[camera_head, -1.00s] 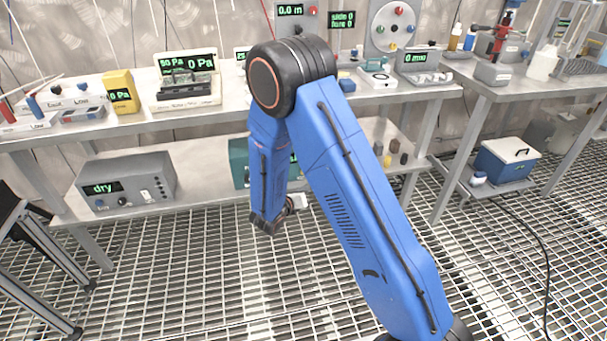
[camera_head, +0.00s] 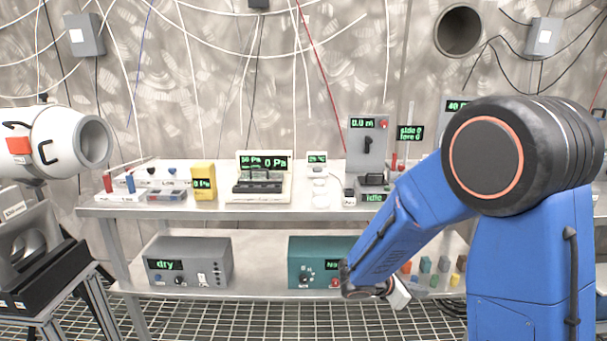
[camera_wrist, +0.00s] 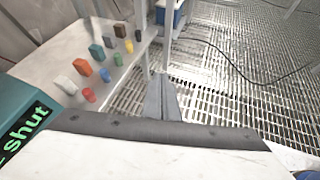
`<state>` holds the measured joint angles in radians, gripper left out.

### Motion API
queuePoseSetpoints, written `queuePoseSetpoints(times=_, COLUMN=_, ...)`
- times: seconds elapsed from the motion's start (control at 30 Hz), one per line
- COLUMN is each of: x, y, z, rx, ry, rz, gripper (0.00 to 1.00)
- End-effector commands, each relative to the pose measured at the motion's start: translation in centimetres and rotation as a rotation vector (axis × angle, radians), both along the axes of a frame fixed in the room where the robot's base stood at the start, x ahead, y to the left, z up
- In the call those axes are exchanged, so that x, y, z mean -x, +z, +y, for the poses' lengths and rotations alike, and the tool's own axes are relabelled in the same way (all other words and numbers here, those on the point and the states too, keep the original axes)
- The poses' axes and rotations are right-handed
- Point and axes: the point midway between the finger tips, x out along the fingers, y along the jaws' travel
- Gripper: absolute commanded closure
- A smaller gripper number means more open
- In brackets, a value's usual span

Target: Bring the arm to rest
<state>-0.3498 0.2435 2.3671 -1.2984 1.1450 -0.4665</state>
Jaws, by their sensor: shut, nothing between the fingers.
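My blue arm (camera_head: 420,215) fills the right of the head view, with its black elbow joint high and the forearm slanting down to the left. My gripper (camera_wrist: 162,100) shows in the wrist view as two grey fingers shut together with nothing between them, above the grated floor. In the head view the wrist end is in front of the lower shelf, beside the teal box (camera_head: 308,262), and partly covers it. The fingers are hard to make out there. The teal box also shows at the left of the wrist view (camera_wrist: 25,120), its display reading "shut".
Several coloured blocks (camera_wrist: 108,52) stand on the lower shelf (camera_wrist: 65,40) near my gripper. A grey box reading "dry" (camera_head: 190,262) sits further left. The upper bench (camera_head: 150,207) carries instruments. The grated floor (camera_wrist: 215,75) has free room.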

Motion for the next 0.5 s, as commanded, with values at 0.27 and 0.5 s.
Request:
queuePoseSetpoints(times=0.27, x=6.6, y=3.9, z=-2.7, rx=-0.215, ry=-0.275, rz=-0.173, gripper=1.0)
queuePoseSetpoints(times=0.5, x=12.1, y=6.2, z=-3.5, rx=-0.407, ry=-0.502, rz=-0.322, gripper=1.0)
